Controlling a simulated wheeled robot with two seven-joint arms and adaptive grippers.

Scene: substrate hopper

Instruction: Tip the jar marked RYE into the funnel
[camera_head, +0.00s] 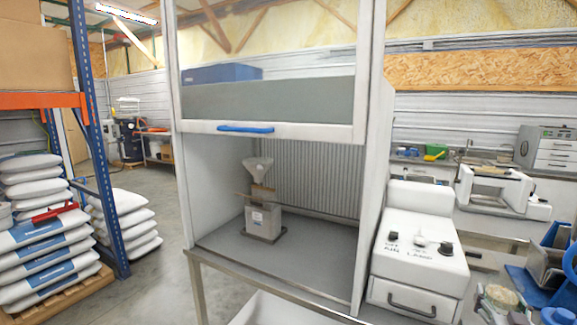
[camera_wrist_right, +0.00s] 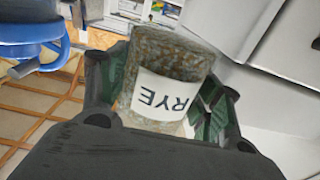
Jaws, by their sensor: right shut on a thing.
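The jar marked RYE (camera_wrist_right: 172,55) shows large in the right wrist view, filled with brownish grain, its white label reading upside down. My right gripper (camera_wrist_right: 160,84) is shut on the jar, with dark fingers and green pads on both sides of it. The pale funnel (camera_head: 258,167) stands upright on a small grey hopper (camera_head: 263,222) inside the white cabinet in the head view. I cannot make out the right gripper or the jar clearly in the head view. The wrist view does not show the funnel. My left gripper is in neither view.
The cabinet's glass sash (camera_head: 268,90) with its blue handle (camera_head: 246,129) is above an open front. The cabinet floor (camera_head: 300,255) is clear around the hopper. A white control box (camera_head: 419,240) stands right of the cabinet. White sacks (camera_head: 45,247) are stacked at left by a blue rack post.

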